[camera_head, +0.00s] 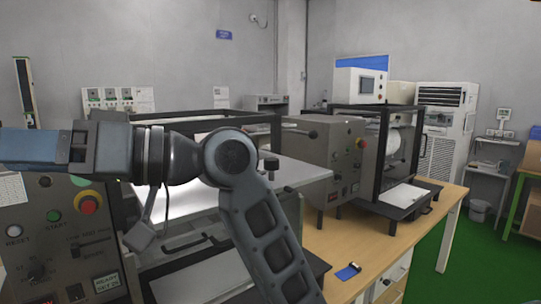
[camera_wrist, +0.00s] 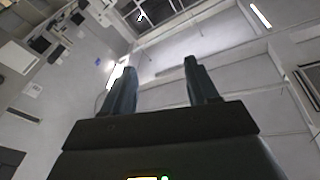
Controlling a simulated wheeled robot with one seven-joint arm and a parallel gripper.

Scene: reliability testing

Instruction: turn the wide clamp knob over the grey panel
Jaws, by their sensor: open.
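A small dark knob (camera_head: 268,163) stands over a flat light-grey panel (camera_head: 303,172) in the head view, just right of my arm's elbow. It looks like the clamp knob, but it is small and my arm hides part of the area around it. My gripper (camera_wrist: 159,68) shows only in the wrist view, where its two dark fingers are apart with nothing between them. It faces the wall and ceiling, away from the benches. The knob is not recognisable in the wrist view. In the head view my arm runs off the left edge, so the gripper is outside it.
A control box with a red stop button (camera_head: 88,204) stands at the left front. A second grey machine (camera_head: 322,160) stands behind to the right on the wooden table (camera_head: 335,252). A small blue item (camera_head: 348,271) lies on the table. Green floor (camera_head: 470,265) is open at right.

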